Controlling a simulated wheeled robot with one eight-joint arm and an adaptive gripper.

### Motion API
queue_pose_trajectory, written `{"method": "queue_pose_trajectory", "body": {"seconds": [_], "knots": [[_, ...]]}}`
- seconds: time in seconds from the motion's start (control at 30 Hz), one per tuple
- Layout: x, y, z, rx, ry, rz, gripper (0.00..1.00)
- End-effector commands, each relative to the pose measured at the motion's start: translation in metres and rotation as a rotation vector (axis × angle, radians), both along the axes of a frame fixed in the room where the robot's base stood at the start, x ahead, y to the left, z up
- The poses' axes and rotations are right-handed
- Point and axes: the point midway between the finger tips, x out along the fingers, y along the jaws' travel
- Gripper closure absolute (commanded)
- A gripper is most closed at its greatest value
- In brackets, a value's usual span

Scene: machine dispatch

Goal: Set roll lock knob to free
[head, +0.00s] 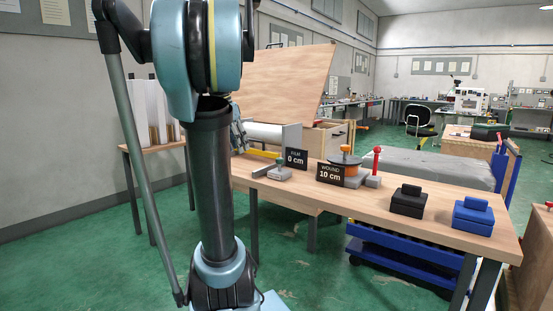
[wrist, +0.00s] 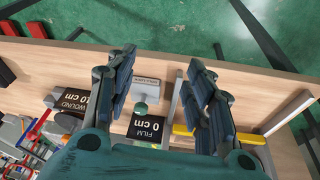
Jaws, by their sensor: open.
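My gripper (wrist: 162,92) is open, with its two jointed fingers spread in the wrist view and nothing held between them. A small round green knob (wrist: 140,108) shows between the fingers, by a pale grey block (wrist: 146,88) with small lettering that I cannot read. It looks like the roll lock knob, but its setting cannot be told. The grey block also shows in the head view (head: 280,174). The black FILM 0 cm sign (wrist: 146,130) is beside the knob. In the head view my arm hides most of the gripper.
The WOUND 10 cm sign (head: 330,174) stands by an orange roll (head: 345,160) and a red-topped post (head: 376,160). A black box (head: 408,203) and a blue box (head: 473,217) sit farther right on the wooden table (head: 440,225). A yellow bar (head: 264,153) lies near the grey block.

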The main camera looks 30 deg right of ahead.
Motion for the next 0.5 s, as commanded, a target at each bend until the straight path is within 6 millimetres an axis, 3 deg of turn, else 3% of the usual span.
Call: {"method": "queue_pose_trajectory", "body": {"seconds": [0.1, 0.3, 0.5], "knots": [[0.023, -0.040, 0.027, -0.031, -0.013, -0.177, 0.52], [0.049, -0.099, 0.060, -0.085, -0.039, -0.440, 0.52], [0.061, -0.134, 0.075, -0.120, -0.057, -0.589, 0.52]]}}
